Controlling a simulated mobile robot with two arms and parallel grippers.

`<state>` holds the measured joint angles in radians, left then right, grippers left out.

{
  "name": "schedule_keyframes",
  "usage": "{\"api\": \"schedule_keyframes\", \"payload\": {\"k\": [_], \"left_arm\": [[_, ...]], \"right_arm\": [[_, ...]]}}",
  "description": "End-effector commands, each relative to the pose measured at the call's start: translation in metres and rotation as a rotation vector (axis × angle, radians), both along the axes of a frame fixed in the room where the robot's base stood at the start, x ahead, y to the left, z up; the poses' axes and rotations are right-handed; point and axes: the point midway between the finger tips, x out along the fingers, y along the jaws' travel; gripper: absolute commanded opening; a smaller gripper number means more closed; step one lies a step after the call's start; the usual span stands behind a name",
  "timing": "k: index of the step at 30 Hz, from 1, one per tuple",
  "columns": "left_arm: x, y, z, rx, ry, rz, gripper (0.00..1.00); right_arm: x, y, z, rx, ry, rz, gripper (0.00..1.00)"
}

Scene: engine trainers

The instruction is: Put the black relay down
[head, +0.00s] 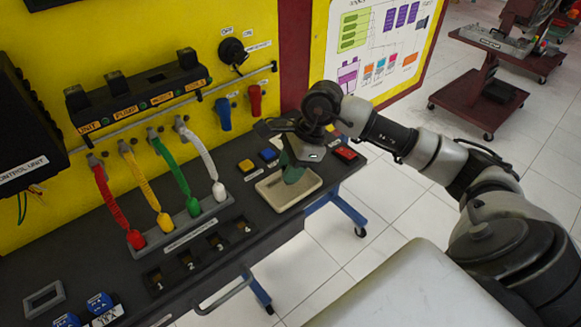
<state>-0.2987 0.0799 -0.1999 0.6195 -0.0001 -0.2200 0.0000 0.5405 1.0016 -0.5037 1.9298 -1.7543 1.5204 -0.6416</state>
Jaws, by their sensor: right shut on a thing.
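My right gripper (282,127) is shut on a small dark thing (263,129), which looks like the black relay. It is held above the back of the dark bench, behind the beige tray (268,187). The fingers hide part of it, so its exact shape is hard to tell. More black relays stand in the relay holder (140,98) on the yellow panel, with a gap between two of them. My left gripper is out of view.
A dark green thing (293,174) is in the tray. Yellow (246,166), blue (269,155) and red (346,153) blocks sit nearby on the bench. Coloured cables (118,205) hang at the left. Small open sockets (187,261) line the front of the bench.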

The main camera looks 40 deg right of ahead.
Motion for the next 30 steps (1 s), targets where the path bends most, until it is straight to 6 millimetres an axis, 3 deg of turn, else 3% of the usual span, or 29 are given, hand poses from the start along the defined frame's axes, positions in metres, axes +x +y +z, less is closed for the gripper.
{"api": "schedule_keyframes", "payload": {"k": [3,15,16,21,30], "left_arm": [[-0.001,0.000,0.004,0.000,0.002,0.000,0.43],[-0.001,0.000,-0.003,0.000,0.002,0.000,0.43],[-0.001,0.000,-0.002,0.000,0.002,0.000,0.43],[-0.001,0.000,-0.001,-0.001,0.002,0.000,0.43],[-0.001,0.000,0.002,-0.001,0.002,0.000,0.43]], "right_arm": [[0.000,0.000,-0.011,0.002,0.001,-0.001,0.06],[0.000,0.000,-0.017,0.001,-0.001,0.000,0.06],[0.000,0.000,-0.017,0.001,-0.001,0.000,0.30],[0.000,0.000,-0.016,0.001,-0.001,0.000,0.54],[0.000,0.000,-0.013,0.001,-0.001,0.000,0.54]]}}
